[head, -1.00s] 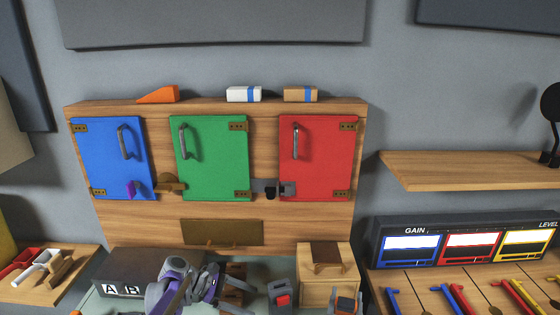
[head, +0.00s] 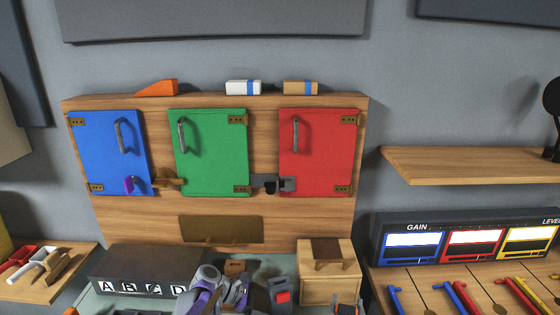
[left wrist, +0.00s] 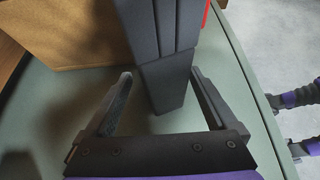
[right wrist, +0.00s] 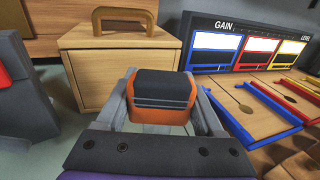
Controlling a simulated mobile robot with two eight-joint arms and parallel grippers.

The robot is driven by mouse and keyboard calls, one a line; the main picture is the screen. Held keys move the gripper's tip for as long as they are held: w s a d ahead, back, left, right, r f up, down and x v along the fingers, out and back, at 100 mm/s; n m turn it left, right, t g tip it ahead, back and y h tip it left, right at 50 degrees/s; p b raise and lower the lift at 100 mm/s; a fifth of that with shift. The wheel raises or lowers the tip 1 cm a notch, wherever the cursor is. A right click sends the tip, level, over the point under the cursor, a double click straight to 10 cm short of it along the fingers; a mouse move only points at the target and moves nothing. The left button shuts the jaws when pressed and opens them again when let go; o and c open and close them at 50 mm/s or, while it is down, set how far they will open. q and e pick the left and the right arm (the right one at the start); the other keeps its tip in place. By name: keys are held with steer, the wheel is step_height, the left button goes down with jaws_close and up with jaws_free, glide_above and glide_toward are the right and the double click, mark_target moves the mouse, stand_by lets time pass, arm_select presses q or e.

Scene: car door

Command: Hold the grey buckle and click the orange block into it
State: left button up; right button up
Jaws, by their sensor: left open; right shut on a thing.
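The grey buckle (head: 280,292) stands upright on the green table in the head view, with a red patch on its front. In the left wrist view the dark buckle (left wrist: 160,60) rises between the fingers of my left gripper (left wrist: 160,77). That gripper is open, with a finger on each side and gaps visible. The orange block (right wrist: 162,112), with a black middle, is held between the fingers of my right gripper (right wrist: 160,80). The block also shows at the bottom of the head view (head: 347,309), right of the buckle and apart from it. The right wrist view shows part of the buckle (right wrist: 22,110) at its left edge.
A wooden box (head: 328,285) with a handle stands behind the block. A dark lettered box (head: 148,268) is at the left. The panel with blue, green and red doors (head: 318,150) closes off the back. A console (head: 440,240) with coloured levers is at the right.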

arm_select(q)
steer(key=c, duration=1.2)
steer(key=shift+o, duration=0.2)
arm_select(e)
steer(key=shift+a+r, duration=0.1)
steer(key=w+a+r+n+y, duration=0.1)
steer(key=w+a+r, duration=0.3)
steer(key=a+r, duration=0.4)
steer(key=w+a+r+n+t+y, duration=0.1)
steer(key=w+a+r+n+y, duration=0.1)
steer(key=a+r, duration=0.7)
steer(key=shift+w+a+r+y, duration=0.3)
steer(key=shift+w+r+y, duration=0.6)
steer(key=shift+y, duration=0.2)
